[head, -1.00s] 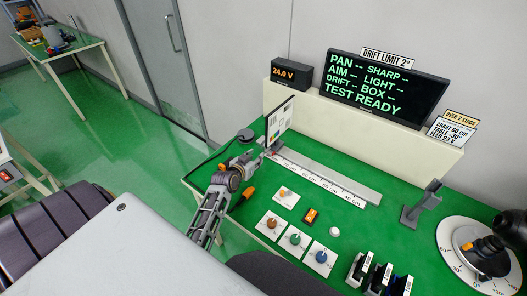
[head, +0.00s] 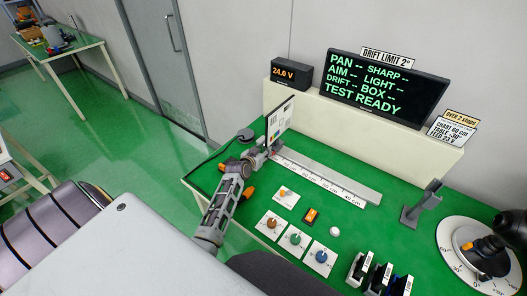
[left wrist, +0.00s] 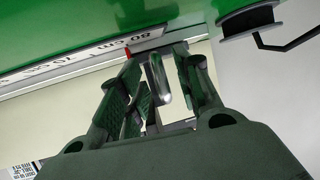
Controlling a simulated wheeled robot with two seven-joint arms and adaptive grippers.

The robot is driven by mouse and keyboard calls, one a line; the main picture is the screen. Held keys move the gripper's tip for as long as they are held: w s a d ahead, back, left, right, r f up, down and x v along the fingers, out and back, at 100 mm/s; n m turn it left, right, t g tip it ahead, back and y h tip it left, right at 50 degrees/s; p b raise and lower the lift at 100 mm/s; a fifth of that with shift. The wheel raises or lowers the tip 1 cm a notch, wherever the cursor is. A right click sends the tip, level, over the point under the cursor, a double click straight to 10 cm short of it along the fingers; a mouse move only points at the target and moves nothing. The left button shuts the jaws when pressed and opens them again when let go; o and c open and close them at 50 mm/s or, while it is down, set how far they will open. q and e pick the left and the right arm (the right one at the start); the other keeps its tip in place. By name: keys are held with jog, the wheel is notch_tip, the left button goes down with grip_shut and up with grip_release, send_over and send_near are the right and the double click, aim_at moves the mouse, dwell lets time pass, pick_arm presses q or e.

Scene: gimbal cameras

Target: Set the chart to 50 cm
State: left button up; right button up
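The chart (head: 280,122), a white upright card with coloured patches, stands at the left end of the scale rail (head: 325,170). The rail's marks run from about 80 cm at that end towards 40 cm at the right. My left gripper (head: 263,152) is at the foot of the chart. In the left wrist view its fingers (left wrist: 160,95) stand apart on either side of a rounded metal post (left wrist: 158,80), with a gap at the right finger. The rail's 80 cm end (left wrist: 135,40) shows just beyond.
A sign (head: 452,128) reads chart 60 cm. The screen (head: 385,88) reads test ready. Knobs (head: 295,239), a grey stand (head: 421,205) and a round dial table (head: 455,235) are right of my left arm. A cable and black puck (head: 245,135) lie left of the rail.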

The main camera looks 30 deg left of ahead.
pick_arm(q)
jog(key=shift+w+f, duration=0.2)
jog(key=shift+w, duration=0.4)
grip_shut()
jog(key=shift+a, duration=0.1)
